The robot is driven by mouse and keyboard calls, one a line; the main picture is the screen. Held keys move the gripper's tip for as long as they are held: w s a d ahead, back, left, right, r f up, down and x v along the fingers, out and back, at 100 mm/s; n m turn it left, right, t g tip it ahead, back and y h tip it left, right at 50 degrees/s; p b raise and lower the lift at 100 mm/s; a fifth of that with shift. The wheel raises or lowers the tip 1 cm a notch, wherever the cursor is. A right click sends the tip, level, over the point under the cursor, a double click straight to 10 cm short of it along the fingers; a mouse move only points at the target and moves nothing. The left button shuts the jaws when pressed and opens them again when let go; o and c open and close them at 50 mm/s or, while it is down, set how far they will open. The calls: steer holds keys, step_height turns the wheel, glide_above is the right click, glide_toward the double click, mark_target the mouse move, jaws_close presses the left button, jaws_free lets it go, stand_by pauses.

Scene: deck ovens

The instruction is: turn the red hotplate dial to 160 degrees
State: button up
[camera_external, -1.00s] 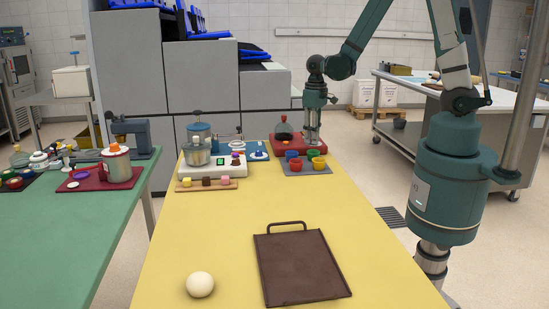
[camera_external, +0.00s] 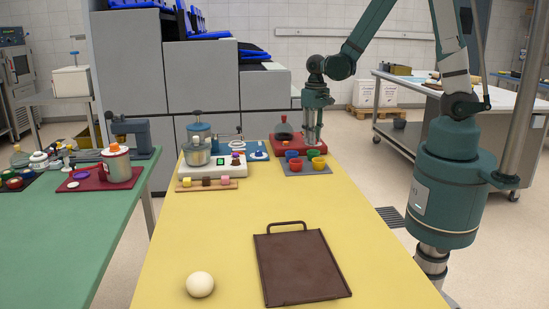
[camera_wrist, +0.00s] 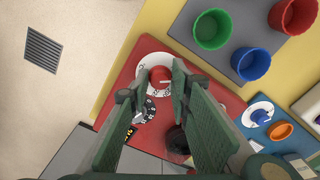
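The red hotplate (camera_wrist: 152,55) stands at the far end of the yellow table; it also shows in the external view (camera_external: 279,145). In the wrist view its red dial (camera_wrist: 160,76) sits on a round white scale, with a pale pointer line toward the right. The scale reading is too small to tell. My gripper (camera_wrist: 160,80) is over the hotplate, its two fingers apart on either side of the red dial. The left finger shows a gap to the dial; the right finger overlaps its edge in view. The fingers partly hide the scale. In the external view, the dial is too small to make out.
A grey mat (camera_external: 293,171) with red, green, blue and orange cups lies close in front. A brown tray (camera_external: 300,265) and white ball (camera_external: 200,284) lie nearer.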

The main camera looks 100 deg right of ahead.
steer(key=o, duration=0.3)
steer(key=shift+r, duration=0.1)
steer(key=shift+r, duration=5.9)
steer(key=s+a+r+n+t, duration=0.1)
steer(key=a+r+n, duration=0.3)
steer(key=a, duration=0.6)
steer(key=s+a+r+n+t, duration=0.1)
steer(key=a+r+n+t, duration=0.2)
steer(key=a, duration=0.7)
steer(key=s+a+r+n+t, duration=0.1)
steer(key=a+r+n+t, duration=0.2)
steer(key=a+r, duration=0.3)
steer(key=shift+s+a+r+n, duration=0.15)
steer(key=shift+a+n, duration=0.25)
steer(key=shift+a, duration=0.9)
steer(key=shift+s+a+r+n, duration=0.15)
steer(key=shift+a+n, duration=0.25)
steer(key=shift+a, duration=0.9)
steer(key=shift+f, duration=0.15)
step_height(320, 180, down, 15)
steer(key=b, duration=1.4)
steer(key=shift+b, duration=0.4)
